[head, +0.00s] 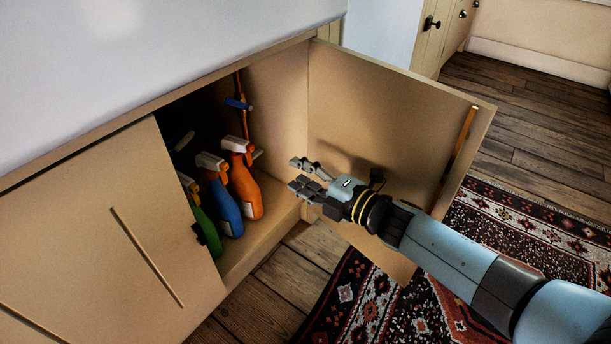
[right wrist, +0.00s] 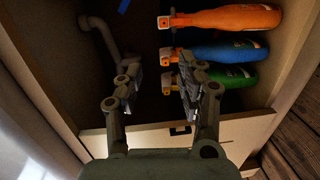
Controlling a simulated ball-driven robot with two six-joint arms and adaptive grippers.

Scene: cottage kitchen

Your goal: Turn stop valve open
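The stop valve shows as a blue handle (head: 238,104) on a thin copper pipe (head: 240,86) at the back of the open cupboard, above the spray bottles. In the right wrist view only a bit of blue (right wrist: 124,6), likely this handle, shows at the top edge. My right gripper (head: 296,175) is in front of the cupboard opening, to the right of the bottles and lower in the picture than the valve. Its fingers (right wrist: 158,90) are apart with nothing between them. The handle and gripper are well apart. My left gripper is not in view.
Orange (head: 244,184), blue (head: 225,206) and green (head: 205,226) spray bottles stand in the cupboard below the valve. The open door (head: 385,125) is right of my gripper; the closed door (head: 100,240) is left. A grey pipe (right wrist: 106,36) bends inside.

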